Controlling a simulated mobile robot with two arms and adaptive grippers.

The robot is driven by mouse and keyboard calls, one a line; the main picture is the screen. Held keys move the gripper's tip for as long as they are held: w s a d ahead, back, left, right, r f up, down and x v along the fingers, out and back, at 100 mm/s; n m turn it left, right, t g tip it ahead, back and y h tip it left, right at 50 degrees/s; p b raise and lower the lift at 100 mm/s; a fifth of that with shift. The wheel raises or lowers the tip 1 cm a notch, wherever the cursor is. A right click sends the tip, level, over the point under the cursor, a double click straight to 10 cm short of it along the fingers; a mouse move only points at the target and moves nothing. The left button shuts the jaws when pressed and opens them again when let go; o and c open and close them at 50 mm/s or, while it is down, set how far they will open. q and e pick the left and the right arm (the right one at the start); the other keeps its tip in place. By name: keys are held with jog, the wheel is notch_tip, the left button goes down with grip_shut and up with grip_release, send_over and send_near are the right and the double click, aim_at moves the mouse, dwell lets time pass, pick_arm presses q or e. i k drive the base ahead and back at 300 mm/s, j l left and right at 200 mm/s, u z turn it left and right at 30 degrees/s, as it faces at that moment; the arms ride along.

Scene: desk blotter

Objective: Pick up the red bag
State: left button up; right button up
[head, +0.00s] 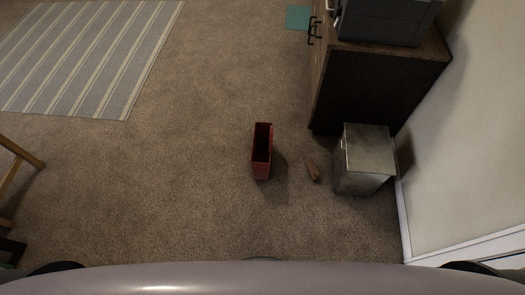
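The red bag (261,168) stands upright on the brown carpet, a little right of the middle of the head view. It is narrow and box-like, and its dark open top faces up towards the camera. Nothing is touching it. Neither of my grippers is in the head view, so their state does not show.
A dark wooden cabinet (365,88) stands behind. A striped rug (85,55) lies far left. Carpet left of the bag is clear.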

aim_at(264, 135)
jog(key=i+j, duration=0.15)
jog(key=j, duration=0.25)
jog(key=i+j+z, duration=0.1)
jog(key=j, duration=0.3)
jog(key=i+j+z, duration=0.1)
jog(key=j, duration=0.3)
jog(key=i+j, duration=0.2)
jog(key=j, duration=0.2)
